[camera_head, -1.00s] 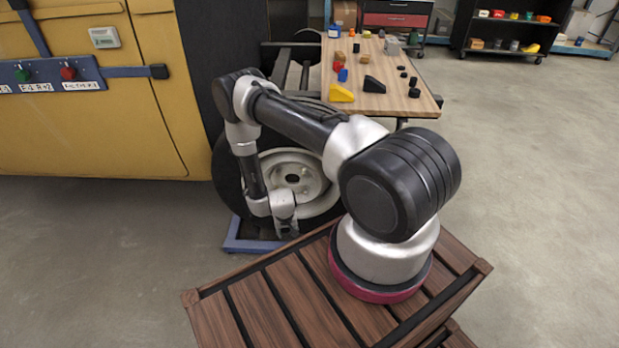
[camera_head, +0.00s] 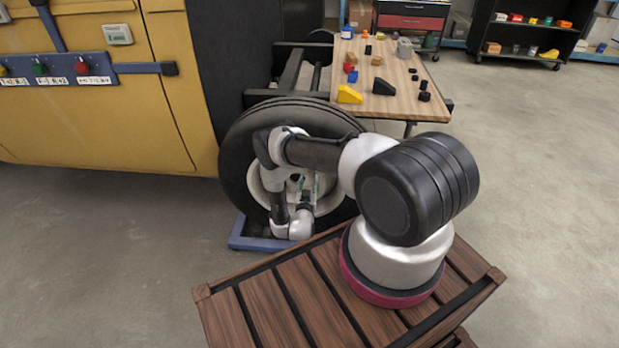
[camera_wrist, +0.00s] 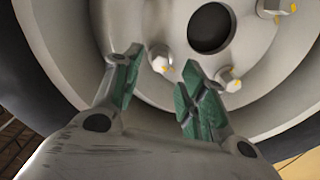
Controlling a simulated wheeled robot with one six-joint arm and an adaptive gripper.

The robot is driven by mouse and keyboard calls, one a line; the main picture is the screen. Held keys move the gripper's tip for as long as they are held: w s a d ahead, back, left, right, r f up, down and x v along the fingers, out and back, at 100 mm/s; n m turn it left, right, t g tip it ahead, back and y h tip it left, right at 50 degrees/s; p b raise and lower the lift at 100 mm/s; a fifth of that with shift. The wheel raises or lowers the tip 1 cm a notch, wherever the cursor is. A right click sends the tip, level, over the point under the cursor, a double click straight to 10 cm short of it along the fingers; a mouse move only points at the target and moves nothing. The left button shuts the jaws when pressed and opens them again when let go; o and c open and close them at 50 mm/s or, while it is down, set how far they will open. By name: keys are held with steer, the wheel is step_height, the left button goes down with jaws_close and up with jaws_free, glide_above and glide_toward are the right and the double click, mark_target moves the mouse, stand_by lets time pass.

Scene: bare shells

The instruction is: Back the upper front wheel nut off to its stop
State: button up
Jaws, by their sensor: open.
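The wheel (camera_head: 237,165) stands upright with a dark tyre and a pale rim. In the wrist view its hub (camera_wrist: 255,45) shows a dark round centre hole and several nuts with yellow marks. My gripper (camera_wrist: 163,62) is open, with green pads facing each other. One nut (camera_wrist: 160,62) shows between the fingertips, beyond them; I cannot tell whether they touch it. A second nut (camera_wrist: 231,79) is just right of the right finger, and a third nut (camera_wrist: 275,9) is at the upper right. Which one is the upper front nut is unclear. In the head view my arm hides much of the hub.
A blue stand (camera_head: 245,238) lies under the wheel. A wooden bench (camera_head: 400,105) with small blocks is behind my arm. A yellow cabinet (camera_head: 170,120) with buttons is at the left. A dark shelf (camera_head: 520,40) stands at the back right. The floor at the right is clear.

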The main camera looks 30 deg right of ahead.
steer(key=x, duration=0.4)
jaws_close()
